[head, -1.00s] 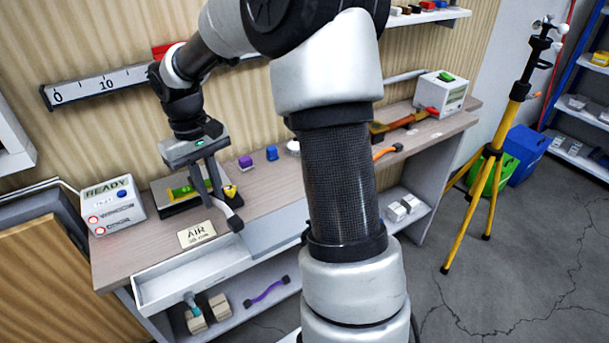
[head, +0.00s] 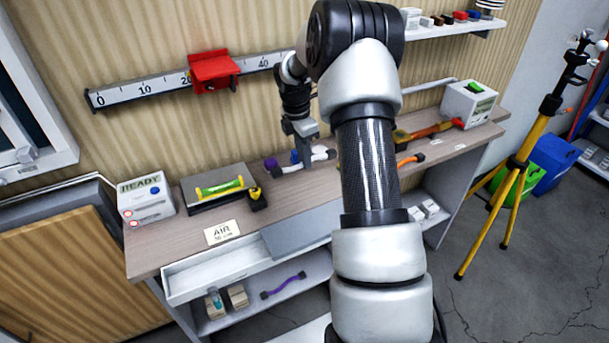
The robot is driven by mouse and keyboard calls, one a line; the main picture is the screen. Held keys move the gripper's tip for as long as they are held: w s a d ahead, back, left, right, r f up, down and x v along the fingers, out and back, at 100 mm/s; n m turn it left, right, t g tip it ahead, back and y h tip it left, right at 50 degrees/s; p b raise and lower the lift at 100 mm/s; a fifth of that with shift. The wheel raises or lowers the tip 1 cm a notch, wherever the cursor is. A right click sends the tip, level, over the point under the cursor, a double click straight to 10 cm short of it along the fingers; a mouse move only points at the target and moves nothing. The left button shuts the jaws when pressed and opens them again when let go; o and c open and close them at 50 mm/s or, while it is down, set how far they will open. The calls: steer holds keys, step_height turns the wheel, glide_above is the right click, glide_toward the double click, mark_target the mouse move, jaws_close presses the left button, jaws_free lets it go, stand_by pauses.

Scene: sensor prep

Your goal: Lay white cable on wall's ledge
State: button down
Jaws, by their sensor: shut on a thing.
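The white cable (head: 291,168) has dark ends and shows in the head view above the back of the workbench. My gripper (head: 306,160) points down and is shut on it near its middle; the fingers hide part of it. I cannot tell whether the cable touches the bench. The wall's ledge (head: 455,30) is a white shelf at the upper right, apart from the gripper and higher up. My arm hides the ledge's left end.
Several small blocks stand on the ledge. A ruler rail (head: 140,91) with a red slider (head: 213,70) runs along the wall. A purple knob (head: 271,163) is beside the cable. The bench (head: 160,250) carries a READY box (head: 146,201), a level (head: 219,188) and an orange-handled tool (head: 432,131).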

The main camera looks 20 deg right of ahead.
mark_target(306, 182)
steer(key=shift+f, duration=3.25)
steer(key=c, duration=1.7)
jaws_free()
